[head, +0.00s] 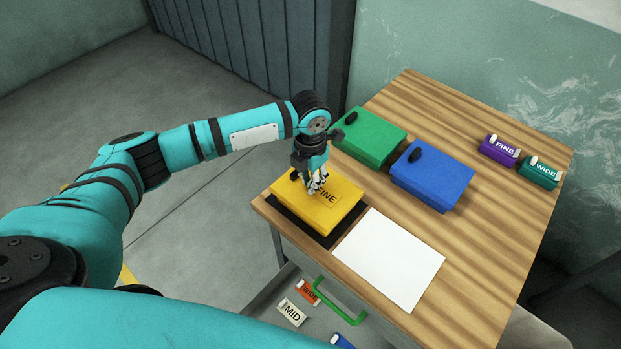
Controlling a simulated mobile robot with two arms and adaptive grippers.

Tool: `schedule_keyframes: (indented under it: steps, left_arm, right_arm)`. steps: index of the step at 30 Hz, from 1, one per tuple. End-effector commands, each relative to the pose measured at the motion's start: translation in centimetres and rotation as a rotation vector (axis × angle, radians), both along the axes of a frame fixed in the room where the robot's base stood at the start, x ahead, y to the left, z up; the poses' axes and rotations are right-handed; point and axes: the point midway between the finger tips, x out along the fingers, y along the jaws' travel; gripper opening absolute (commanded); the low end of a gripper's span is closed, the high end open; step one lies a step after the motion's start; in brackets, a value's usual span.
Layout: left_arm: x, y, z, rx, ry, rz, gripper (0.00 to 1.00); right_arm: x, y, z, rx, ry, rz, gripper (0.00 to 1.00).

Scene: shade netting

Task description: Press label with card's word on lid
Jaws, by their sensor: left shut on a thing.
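A yellow box (312,215) sits on a black mat (287,215) at the table's near left corner. A yellow label reading FINE (328,197) is at the lid's top, partly hidden by my left gripper (316,188). That gripper points down over the lid and is shut on the label. I cannot tell whether the label is stuck to the lid or just touching it. A white sheet (390,260) lies right of the mat, with no word visible on it. My right gripper is not in view.
Green (370,137) and blue (433,177) boxes with black knobs stand behind. A purple FINE label (499,150) and teal WIDE label (540,171) are at the far right. An open drawer (268,301) with a green handle (338,302) holds an orange label, a white MID label and a blue item.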

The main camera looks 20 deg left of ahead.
Motion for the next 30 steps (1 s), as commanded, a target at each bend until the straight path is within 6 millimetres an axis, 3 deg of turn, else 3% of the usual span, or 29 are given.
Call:
schedule_keyframes:
  steps: [2, 3, 9, 20, 30]
  left_arm:
    - [-0.1, 0.0, -0.2, 0.0, 0.003, -0.001, 0.04]
    - [-0.1, 0.0, -0.2, 0.0, 0.003, -0.001, 0.18]
    - [-0.1, 0.0, -0.1, 0.0, 0.002, 0.0, 0.41]
    - [0.0, 0.0, 0.8, -0.001, -0.001, -0.001, 0.41]
    - [0.1, 0.0, 7.5, -0.001, -0.003, 0.0, 0.41]
  right_arm:
    - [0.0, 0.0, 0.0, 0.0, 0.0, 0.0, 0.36]
    - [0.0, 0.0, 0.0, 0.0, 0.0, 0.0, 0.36]
    - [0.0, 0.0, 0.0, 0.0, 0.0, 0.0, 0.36]
    - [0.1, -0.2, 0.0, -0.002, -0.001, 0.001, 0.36]
    - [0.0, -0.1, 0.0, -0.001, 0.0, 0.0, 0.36]
